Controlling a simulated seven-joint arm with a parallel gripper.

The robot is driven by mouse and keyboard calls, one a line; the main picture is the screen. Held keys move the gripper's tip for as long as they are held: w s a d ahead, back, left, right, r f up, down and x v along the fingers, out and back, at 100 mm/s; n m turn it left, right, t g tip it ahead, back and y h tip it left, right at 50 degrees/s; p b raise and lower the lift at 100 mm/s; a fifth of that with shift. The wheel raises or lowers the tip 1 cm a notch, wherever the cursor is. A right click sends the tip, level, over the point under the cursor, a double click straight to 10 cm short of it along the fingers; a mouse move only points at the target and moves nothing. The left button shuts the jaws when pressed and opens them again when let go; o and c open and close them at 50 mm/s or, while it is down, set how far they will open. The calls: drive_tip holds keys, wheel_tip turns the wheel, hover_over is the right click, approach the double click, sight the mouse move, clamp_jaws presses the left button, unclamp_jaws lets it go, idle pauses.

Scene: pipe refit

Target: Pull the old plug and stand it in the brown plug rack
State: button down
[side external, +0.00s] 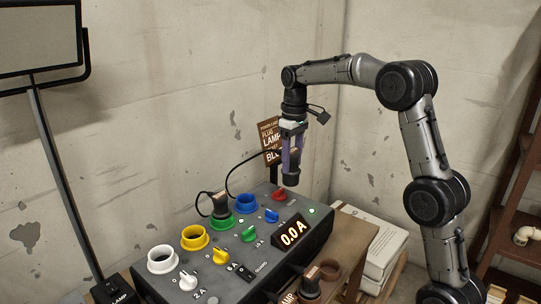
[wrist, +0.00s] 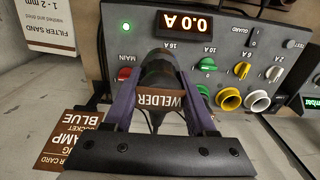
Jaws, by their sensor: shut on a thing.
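My gripper (side external: 291,165), with purple fingers, is shut on a black plug (side external: 291,181) and holds it in the air above the back of the panel (side external: 322,240). In the wrist view the held plug (wrist: 157,70) bears a brown WELDER label (wrist: 175,101). The blue socket (side external: 246,203) looks empty. Another black plug (side external: 220,205) with a cable stands in the green socket (side external: 222,222). A brown ring (side external: 330,268) shows at the panel's front right, probably part of the plug rack. A dark plug (side external: 309,283) with a brown label stands beside it.
The white socket (side external: 161,260) and yellow socket (side external: 194,238) look empty. Coloured knobs and a 0.0 A display (side external: 292,233) stick up from the panel. A card sign (side external: 270,143) reading LAMP and BLUE stands behind. Sacks (side external: 372,240) lie right of the bench.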

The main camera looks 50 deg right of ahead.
drive_tip(key=s+a+f, duration=0.1)
drive_tip(key=s+f, duration=0.1)
drive_tip(key=s, duration=0.6)
drive_tip(key=s+a+f, duration=0.2)
drive_tip(key=s, duration=0.6)
wheel_tip(320, 180, down, 15)
drive_tip(key=shift+d, duration=0.15)
drive_tip(key=shift+f, duration=2)
idle(2.1)
unclamp_jaws()
idle(0.4)
